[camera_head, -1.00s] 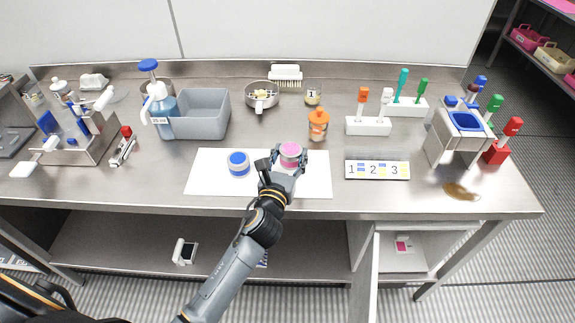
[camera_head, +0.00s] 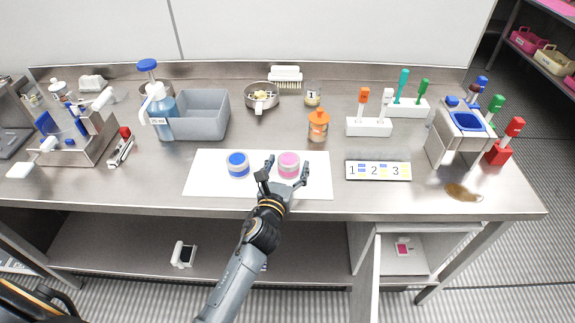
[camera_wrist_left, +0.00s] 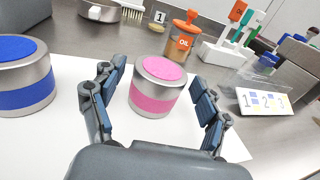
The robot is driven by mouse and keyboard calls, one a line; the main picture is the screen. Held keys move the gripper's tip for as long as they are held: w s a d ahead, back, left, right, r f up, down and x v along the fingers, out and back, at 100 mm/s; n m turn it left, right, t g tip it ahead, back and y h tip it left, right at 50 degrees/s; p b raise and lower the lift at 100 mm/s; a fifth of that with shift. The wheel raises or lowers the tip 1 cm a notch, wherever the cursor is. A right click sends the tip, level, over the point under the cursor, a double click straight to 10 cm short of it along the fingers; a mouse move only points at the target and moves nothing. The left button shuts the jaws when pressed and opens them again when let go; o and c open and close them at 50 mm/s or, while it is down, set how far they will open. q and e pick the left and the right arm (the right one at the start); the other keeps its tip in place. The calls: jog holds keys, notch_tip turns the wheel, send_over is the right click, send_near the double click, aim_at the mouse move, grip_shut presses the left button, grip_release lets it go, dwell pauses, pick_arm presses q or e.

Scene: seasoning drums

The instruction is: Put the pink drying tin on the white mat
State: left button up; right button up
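The pink drying tin (camera_head: 288,164) stands upright on the right part of the white mat (camera_head: 212,182). It also shows in the left wrist view (camera_wrist_left: 157,88), standing ahead of the fingers with its whole near side visible. My left gripper (camera_head: 284,174) is open, its fingers spread on the near side of the tin; in the left wrist view the two fingers (camera_wrist_left: 155,105) are wide apart with nothing held. A blue-banded tin (camera_head: 238,164) stands on the mat to the left of the pink one. My right gripper is not in view.
An orange-topped oil bottle (camera_head: 318,126) stands behind the mat to the right. A numbered card (camera_head: 378,171) lies right of the mat. A grey bin (camera_head: 204,115), a pan (camera_head: 262,96) and a white tool block (camera_head: 368,127) stand farther back.

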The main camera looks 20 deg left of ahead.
pick_arm(q)
jog(key=shift+r, duration=0.1)
jog(key=s, duration=0.7)
jog(key=s+b, duration=0.1)
jog(key=s, duration=0.3)
jog(key=shift+d+r, duration=0.2)
jog(key=shift+d, duration=0.05)
jog(key=shift+s+r, duration=0.1)
jog(key=shift+s, duration=0.4)
